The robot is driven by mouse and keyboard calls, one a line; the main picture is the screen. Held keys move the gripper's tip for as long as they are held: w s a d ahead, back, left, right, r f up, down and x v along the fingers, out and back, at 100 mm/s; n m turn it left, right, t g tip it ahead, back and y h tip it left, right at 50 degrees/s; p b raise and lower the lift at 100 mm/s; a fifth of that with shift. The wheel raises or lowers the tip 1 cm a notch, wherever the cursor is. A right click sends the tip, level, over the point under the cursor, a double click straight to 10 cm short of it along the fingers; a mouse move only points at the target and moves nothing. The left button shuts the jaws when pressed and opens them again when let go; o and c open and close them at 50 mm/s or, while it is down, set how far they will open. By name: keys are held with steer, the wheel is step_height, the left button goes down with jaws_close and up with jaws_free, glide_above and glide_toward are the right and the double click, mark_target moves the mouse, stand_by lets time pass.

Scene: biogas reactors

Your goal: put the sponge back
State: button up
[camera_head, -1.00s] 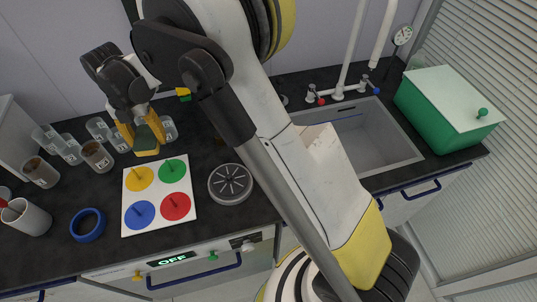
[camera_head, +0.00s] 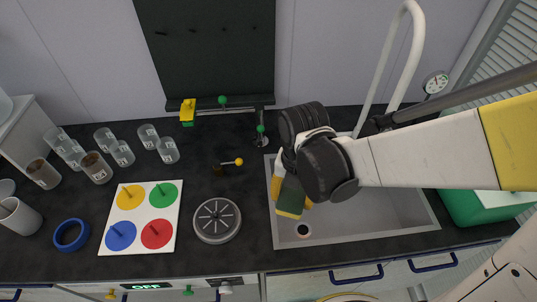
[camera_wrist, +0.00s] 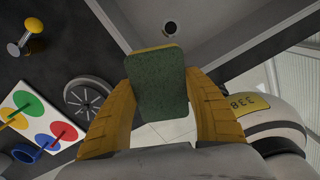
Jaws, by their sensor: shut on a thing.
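The sponge (camera_head: 290,201) has a dark green face and a yellow layer. It is held between the yellow fingers of my gripper (camera_head: 292,190), over the left part of the grey sink (camera_head: 375,215). In the wrist view the sponge (camera_wrist: 158,82) sits upright between the two yellow fingers of my gripper (camera_wrist: 160,100), with the green face towards the camera. The sink's drain hole (camera_wrist: 170,28) shows just beyond it. My arm covers the right part of the sink and much of the tap's base.
Left of the sink are a round grey disc (camera_head: 217,220), a yellow-knobbed lever (camera_head: 238,161), and a white board with coloured circles (camera_head: 142,217). Several clear beakers (camera_head: 168,150) stand further left. A tall white tap (camera_head: 412,45) rises behind the sink. A green box (camera_head: 470,207) is at right.

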steer(key=b, duration=0.4)
glide_above(256, 203)
step_height(256, 203, down, 7)
steer(key=shift+r, duration=0.15)
steer(key=shift+f+b, duration=0.8)
steer(key=shift+f, duration=1.15)
steer(key=shift+d, duration=0.1)
steer(key=shift+f, duration=0.2)
steer(key=o, duration=1.2)
